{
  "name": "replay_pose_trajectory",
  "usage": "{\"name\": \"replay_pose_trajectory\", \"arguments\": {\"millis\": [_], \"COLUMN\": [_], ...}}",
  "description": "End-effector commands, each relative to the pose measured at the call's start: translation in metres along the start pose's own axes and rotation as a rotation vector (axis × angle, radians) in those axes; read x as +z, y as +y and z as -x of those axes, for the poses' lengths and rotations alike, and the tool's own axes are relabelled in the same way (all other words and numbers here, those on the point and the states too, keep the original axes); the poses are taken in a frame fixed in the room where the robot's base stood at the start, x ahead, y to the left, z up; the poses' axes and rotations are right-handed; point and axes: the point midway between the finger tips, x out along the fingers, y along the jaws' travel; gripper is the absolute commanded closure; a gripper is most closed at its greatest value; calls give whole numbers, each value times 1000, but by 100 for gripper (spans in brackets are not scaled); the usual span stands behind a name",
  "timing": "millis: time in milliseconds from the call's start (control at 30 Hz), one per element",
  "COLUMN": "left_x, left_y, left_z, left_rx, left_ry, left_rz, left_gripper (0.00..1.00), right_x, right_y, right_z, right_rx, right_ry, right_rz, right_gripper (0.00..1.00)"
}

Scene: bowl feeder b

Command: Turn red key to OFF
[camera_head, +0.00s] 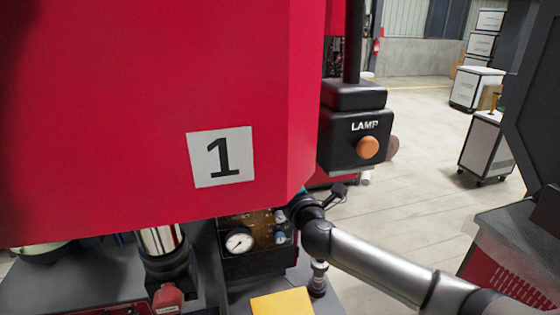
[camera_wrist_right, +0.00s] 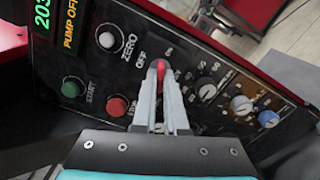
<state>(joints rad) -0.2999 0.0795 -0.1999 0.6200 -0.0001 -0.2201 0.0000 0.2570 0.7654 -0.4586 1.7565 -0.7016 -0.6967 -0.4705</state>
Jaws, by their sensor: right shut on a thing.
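The red key (camera_wrist_right: 160,66) shows in the right wrist view, on the dark control panel (camera_wrist_right: 100,20). Only its red top shows; its lower part is hidden between the fingers. The word OFF is printed just left of the key, and another small mark lies above it. My right gripper (camera_wrist_right: 162,80) is shut on the key. I cannot tell for sure which mark the key points to. In the head view my right arm reaches in from the lower right, and its gripper is not clearly visible there. My left gripper is not in view.
Green START (camera_wrist_right: 73,87), white ZERO (camera_wrist_right: 106,37) and red (camera_wrist_right: 117,105) buttons lie left of the key; several knobs (camera_wrist_right: 242,105) lie right. In the head view, a large red housing (camera_head: 150,100) and a black LAMP box (camera_head: 353,135) hang above my right arm.

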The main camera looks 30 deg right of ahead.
Motion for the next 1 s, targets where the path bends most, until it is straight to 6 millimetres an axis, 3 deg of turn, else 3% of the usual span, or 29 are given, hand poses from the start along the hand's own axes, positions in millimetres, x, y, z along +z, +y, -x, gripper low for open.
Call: {"name": "replay_pose_trajectory", "arguments": {"millis": [567,833,1000], "left_x": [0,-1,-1], "left_y": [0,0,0], "left_z": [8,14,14], "left_rx": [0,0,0], "left_ry": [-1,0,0], "left_rz": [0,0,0], "left_gripper": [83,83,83], "right_x": [0,0,0], "right_y": [0,0,-1], "right_z": [0,0,0], "right_rx": [-2,0,-1], "right_ry": [0,1,1], "right_rz": [101,399,499], "right_gripper": [100,100,100]}}
